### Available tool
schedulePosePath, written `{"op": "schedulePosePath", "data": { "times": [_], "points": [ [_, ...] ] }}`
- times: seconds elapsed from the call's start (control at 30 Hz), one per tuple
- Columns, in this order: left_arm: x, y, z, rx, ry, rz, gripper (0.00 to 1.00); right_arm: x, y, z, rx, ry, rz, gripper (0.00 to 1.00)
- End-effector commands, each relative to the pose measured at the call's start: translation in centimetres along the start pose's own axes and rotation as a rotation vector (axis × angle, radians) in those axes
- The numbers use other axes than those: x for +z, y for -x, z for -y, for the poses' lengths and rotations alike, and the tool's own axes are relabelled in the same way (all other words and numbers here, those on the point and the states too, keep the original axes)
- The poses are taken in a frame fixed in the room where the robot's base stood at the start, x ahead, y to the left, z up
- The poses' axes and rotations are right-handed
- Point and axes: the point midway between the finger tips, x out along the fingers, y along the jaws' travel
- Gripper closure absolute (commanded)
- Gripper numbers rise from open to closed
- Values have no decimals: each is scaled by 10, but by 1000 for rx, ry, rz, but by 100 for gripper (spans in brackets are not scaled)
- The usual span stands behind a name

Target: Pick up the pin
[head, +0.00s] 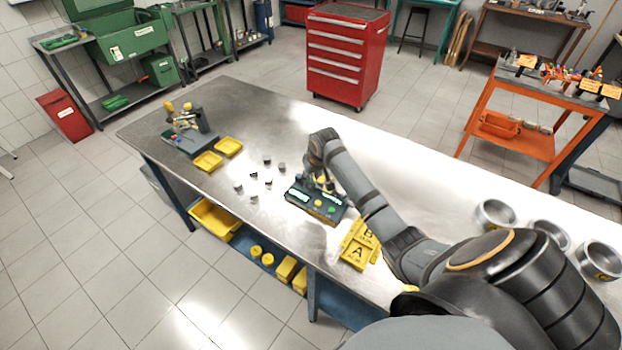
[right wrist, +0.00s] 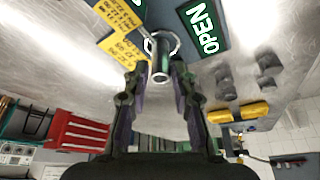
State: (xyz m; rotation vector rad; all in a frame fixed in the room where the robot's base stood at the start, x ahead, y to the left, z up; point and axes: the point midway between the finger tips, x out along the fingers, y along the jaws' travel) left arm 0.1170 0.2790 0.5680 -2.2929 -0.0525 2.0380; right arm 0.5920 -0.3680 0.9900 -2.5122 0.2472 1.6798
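The pin (right wrist: 160,70) is a small grey metal cylinder in the right wrist view, with a round ring shape at its far end. It lies between the fingertips of my right gripper (right wrist: 161,72), which stand apart with a visible gap on each side of it. In the head view my right gripper (head: 322,183) points down over a dark device (head: 313,203) with lit green panels. The pin cannot be made out there. My left gripper is in neither view.
Several small grey parts (head: 253,175) lie left of the device. Yellow trays (head: 208,161) and a fixture (head: 190,135) stand farther left. Yellow cards marked A and B (head: 357,253) lie close by on the right. Metal rings (head: 495,214) stand at the table's right end.

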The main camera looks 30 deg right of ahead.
Motion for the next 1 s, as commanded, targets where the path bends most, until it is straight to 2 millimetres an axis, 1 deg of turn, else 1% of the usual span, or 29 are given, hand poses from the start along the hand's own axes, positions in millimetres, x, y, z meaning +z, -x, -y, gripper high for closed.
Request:
{"op": "schedulePosePath", "data": {
  "times": [0.03, 0.1, 0.17, 0.3, 0.4, 0.6, 0.87, 1.0],
  "points": [
    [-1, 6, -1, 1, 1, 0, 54, -1, -5, 0, -2, -1, 2, 74],
    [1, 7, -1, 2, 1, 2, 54, -1, -16, 0, -1, -2, 1, 74],
    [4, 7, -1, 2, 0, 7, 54, 0, -21, 0, 0, 0, 1, 74],
    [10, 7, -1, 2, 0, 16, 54, 0, -24, 0, 0, 2, -2, 74],
    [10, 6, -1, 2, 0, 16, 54, 0, -24, 0, 0, 1, -2, 74],
    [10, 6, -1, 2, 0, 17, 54, 0, -24, 0, 0, 1, -2, 100],
    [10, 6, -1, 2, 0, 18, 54, -1, -24, 0, 0, 1, -2, 100],
    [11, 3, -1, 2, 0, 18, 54, -2, -21, 0, 0, 1, -3, 100]
  ]
}}
